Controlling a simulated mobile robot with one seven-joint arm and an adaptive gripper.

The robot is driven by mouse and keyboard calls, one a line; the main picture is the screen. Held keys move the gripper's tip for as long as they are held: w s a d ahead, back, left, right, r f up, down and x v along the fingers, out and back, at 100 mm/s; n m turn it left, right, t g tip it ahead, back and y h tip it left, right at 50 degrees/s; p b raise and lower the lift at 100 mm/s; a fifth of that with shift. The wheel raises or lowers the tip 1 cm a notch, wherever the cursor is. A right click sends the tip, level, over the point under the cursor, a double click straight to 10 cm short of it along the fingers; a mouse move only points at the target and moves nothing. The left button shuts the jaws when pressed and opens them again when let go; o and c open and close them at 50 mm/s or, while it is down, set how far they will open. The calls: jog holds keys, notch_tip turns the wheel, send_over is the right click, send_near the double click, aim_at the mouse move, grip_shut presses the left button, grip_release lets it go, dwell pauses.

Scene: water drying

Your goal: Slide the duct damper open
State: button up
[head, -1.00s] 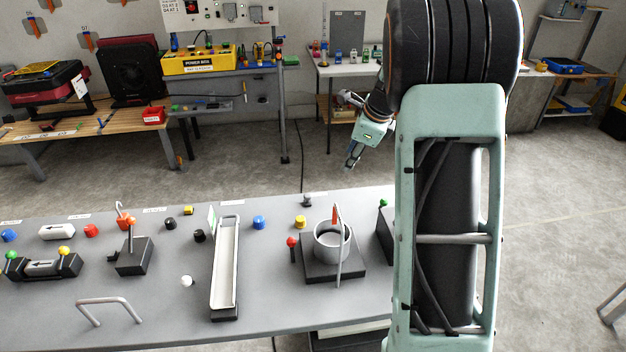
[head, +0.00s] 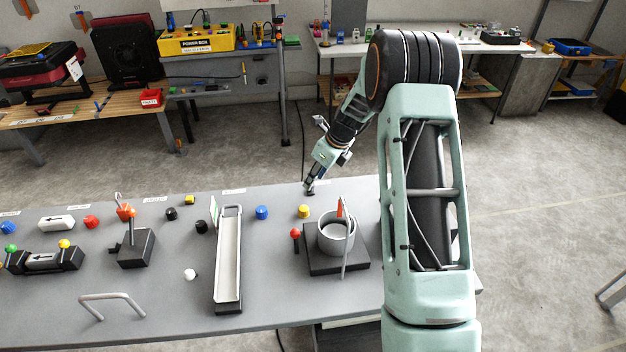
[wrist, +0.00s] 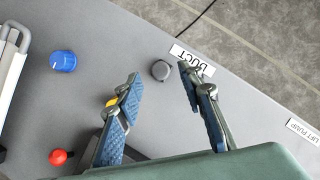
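A grey open-topped cylinder (head: 337,236) stands on a black base (head: 325,266) on the table; a thin grey upright piece and an orange-red part show at it. Which part is the damper, I cannot tell. A label reading DUCT (wrist: 192,61) lies at the table's back edge in the wrist view. Next to it is a small grey knob (wrist: 161,70), seen between my fingertips. My gripper (wrist: 158,74) is open, its two blue-padded fingers apart with nothing held. In the head view my gripper (head: 310,188) is above the back edge of the table, behind the cylinder.
A yellow knob (head: 304,211), a blue knob (head: 262,212) and a red ball-topped lever (head: 295,234) stand near the cylinder. A long white tray (head: 229,255) lies to its left. Other levers and a handle (head: 112,301) fill the table's left side.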

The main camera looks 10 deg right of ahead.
jog(key=shift+x, duration=1.15)
jog(key=shift+c, duration=0.5)
grip_shut()
